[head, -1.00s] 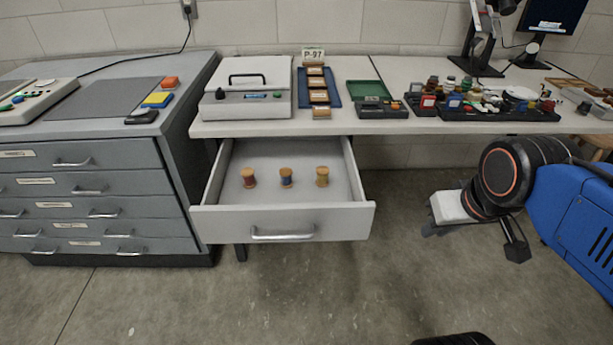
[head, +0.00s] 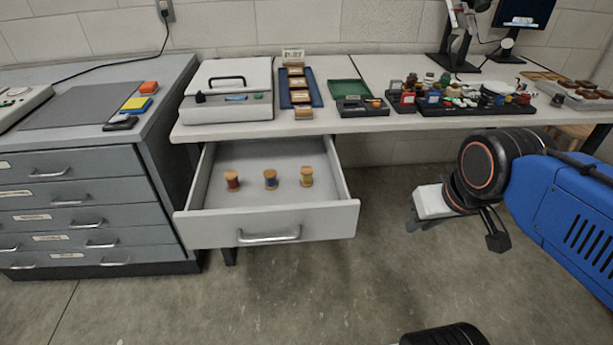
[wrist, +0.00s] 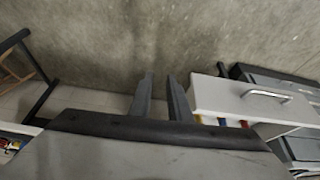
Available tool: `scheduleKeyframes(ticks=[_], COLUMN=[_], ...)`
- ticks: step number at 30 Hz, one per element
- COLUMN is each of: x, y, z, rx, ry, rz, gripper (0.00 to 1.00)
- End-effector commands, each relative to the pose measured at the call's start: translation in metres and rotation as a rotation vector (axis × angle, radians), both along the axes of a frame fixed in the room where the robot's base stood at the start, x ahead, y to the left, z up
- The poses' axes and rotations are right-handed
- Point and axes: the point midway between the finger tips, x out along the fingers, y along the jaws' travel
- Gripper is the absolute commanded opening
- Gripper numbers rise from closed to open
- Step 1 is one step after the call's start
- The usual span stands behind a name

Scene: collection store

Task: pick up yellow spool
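The yellow spool (head: 307,176) stands upright in the open drawer (head: 268,226). It is the rightmost of three wooden spools in a row. The red spool (head: 232,181) is at the left and the blue spool (head: 270,179) is in the middle, with gaps between them. My gripper (head: 413,222) is to the right of the drawer, out over the floor and apart from it. In the wrist view my gripper (wrist: 160,80) shows two separated fingers with nothing between them.
The drawer hangs under a table (head: 390,123) bearing a white case (head: 228,100), a green-lined tray (head: 349,90) and dark trays of small items. A grey cabinet (head: 80,175) stands left of the drawer. The floor (head: 330,290) in front is clear.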

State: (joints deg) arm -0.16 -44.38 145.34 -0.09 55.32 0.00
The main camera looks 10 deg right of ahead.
Motion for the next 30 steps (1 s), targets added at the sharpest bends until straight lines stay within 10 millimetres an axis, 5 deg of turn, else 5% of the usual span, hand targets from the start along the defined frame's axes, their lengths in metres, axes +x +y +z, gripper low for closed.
scheduleKeyframes(ticks=[11, 15, 17, 30], x=[0.0, 0.003, 0.008, 0.101], y=[0.0, 0.001, 0.002, 0.038], z=[0.0, 0.002, 0.006, 0.061], rx=[0.0, -0.005, -0.014, -0.159], ry=[0.0, 0.004, 0.012, 0.13], rz=[0.0, 0.015, 0.041, 0.538], gripper=[0.17, 0.47, 0.47, 0.47])
